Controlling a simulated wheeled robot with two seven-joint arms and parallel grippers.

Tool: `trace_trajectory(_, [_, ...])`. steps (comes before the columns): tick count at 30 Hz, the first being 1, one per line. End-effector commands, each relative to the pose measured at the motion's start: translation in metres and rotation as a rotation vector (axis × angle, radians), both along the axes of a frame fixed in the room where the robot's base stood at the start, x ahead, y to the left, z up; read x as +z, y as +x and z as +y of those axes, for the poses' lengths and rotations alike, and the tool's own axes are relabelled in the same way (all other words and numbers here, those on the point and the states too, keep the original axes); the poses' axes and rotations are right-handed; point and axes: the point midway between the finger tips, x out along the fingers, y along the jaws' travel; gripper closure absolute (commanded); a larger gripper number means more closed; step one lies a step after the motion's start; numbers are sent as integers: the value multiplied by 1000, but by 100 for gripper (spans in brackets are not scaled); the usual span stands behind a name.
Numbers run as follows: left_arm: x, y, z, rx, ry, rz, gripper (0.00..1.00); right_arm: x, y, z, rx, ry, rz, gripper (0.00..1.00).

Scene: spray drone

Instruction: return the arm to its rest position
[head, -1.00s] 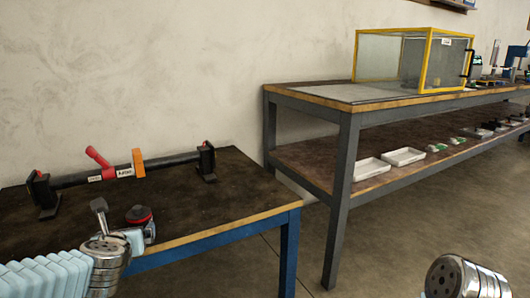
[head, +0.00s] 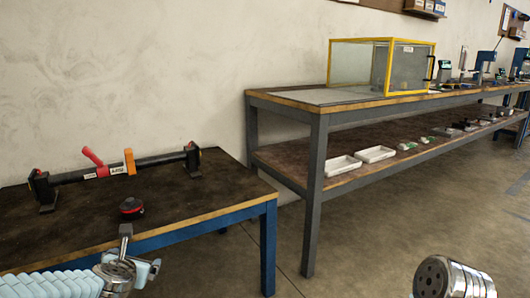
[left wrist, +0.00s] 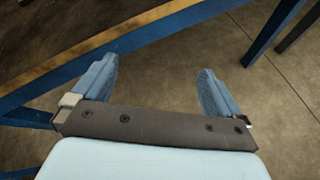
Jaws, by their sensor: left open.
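My left gripper (left wrist: 158,88) is open and empty in the left wrist view, its two blue fingers spread wide over bare floor beside the table's edge. In the head view my left arm comes in at the bottom left, and its wrist end is at the front edge of the near table (head: 225,218); the fingertips are hard to make out there. A rounded metal part of my right arm shows at the bottom right of the head view; the right gripper is out of frame.
On the near table are a dark bar with a red handle (head: 93,157) on two black stands, and a red and black round object (head: 131,208). A grey workbench (head: 318,190) holds a yellow-framed clear box (head: 358,66). White trays (head: 343,165) sit on its lower shelf. Floor right of the tables is clear.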

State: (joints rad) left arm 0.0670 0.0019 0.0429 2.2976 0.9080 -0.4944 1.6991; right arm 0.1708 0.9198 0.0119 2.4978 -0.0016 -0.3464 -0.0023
Motion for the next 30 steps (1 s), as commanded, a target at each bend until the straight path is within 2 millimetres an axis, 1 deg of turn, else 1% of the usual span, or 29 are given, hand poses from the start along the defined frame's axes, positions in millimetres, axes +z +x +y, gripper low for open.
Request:
trace_trajectory(1, [-10,2,-6,-50,51,44,0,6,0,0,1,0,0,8])
trace_trajectory(5, [-46,3,-24,-236,231,170,0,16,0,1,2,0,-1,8])
trace_trajectory(8, [-82,-1,-44,-433,397,280,0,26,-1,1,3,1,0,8])
trace_trajectory(9, [-98,-5,-52,-528,468,325,0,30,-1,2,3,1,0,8])
trace_trajectory(11, [-124,-14,-67,-690,580,391,0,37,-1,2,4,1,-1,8])
trace_trajectory(12, [-144,-23,-79,-822,661,434,0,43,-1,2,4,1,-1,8])
trace_trajectory(14, [-174,-42,-98,-1055,790,488,0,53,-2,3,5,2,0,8])
trace_trajectory(15, [-196,-60,-113,-1235,878,509,0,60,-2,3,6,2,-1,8])
trace_trajectory(16, [-211,-76,-124,-1377,942,514,0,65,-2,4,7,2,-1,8])
trace_trajectory(17, [-226,-92,-135,-1515,1000,508,0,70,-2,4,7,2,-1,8])
trace_trajectory(18, [-242,-114,-148,-1689,1067,485,0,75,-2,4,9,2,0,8])
trace_trajectory(19, [-252,-130,-156,-1809,1111,456,0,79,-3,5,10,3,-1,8])
trace_trajectory(21, [-269,-163,-173,-2043,1189,371,0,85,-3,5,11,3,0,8])
trace_trajectory(24, [-283,-197,-189,-2266,1257,245,0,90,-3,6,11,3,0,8])
trace_trajectory(25, [-285,-202,-191,-2296,1265,224,0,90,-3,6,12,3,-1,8])
trace_trajectory(30, [-285,-202,-191,-2296,1265,224,0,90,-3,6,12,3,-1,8])
